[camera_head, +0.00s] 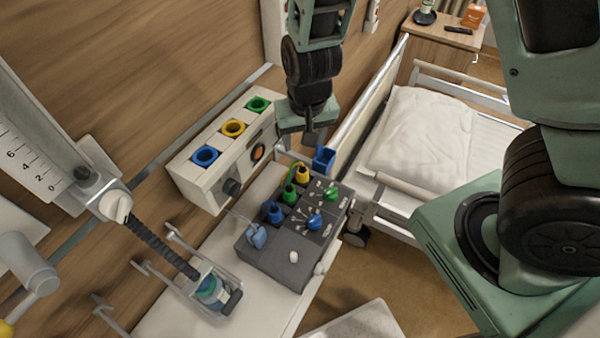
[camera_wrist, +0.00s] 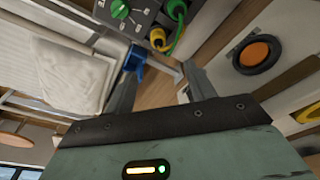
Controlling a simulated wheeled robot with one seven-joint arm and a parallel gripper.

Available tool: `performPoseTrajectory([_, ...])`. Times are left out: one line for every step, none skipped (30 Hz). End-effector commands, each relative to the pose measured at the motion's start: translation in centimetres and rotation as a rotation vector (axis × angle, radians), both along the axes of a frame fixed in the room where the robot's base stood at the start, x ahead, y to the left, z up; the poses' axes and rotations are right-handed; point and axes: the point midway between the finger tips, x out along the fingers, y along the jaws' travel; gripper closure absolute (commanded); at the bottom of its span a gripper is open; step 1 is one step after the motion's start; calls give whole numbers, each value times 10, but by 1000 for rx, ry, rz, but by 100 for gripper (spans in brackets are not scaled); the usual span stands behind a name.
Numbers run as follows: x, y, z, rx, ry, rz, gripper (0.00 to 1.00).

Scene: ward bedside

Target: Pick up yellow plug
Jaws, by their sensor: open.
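The yellow plug (camera_head: 303,174) stands at the back end of the dark grey device (camera_head: 275,262), beside the green plug (camera_head: 290,192). In the wrist view the yellow plug (camera_wrist: 158,39) is near the top centre, beyond my fingertips and apart from them, with the green plug and its green cable to its right. My gripper (camera_head: 308,141) hangs above and behind the plug in the head view. My gripper (camera_wrist: 163,76) is open and nothing shows between its fingers. The lower end of the plug is hidden by the device.
A white wall box (camera_head: 196,187) with blue, yellow and green sockets stands left of my gripper. A blue holder (camera_head: 324,159) is close to the plug and to one finger in the wrist view. A bed (camera_head: 425,130) lies to the right; a tube stands at front left.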

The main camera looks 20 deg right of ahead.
Motion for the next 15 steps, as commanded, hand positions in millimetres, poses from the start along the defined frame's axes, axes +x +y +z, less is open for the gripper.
performPoseTrajectory([1, -2, -13, -1, 5, -7, 45])
performPoseTrajectory([2, -2, -19, -1, 6, -4, 45])
performPoseTrajectory([3, -2, -27, -2, 6, -3, 45])
performPoseTrajectory([4, -3, -33, -1, 6, -5, 45])
performPoseTrajectory([4, -2, -39, 0, 7, -5, 45])
performPoseTrajectory([6, -2, -45, -1, 5, -4, 45])
performPoseTrajectory([6, -2, -51, -1, 6, -3, 45])
performPoseTrajectory([7, -3, -56, 0, 5, -4, 45])
performPoseTrajectory([8, -2, -62, 0, 5, -2, 45])
performPoseTrajectory([9, -3, -65, 0, 4, -2, 45])
performPoseTrajectory([9, -2, -68, 0, 5, -1, 45])
performPoseTrajectory([10, -2, -72, 0, 3, 0, 45])
performPoseTrajectory([11, -2, -75, 0, 2, 0, 45])
performPoseTrajectory([11, -2, -77, 0, 2, -1, 45])
performPoseTrajectory([11, -2, -79, 1, 2, -1, 45])
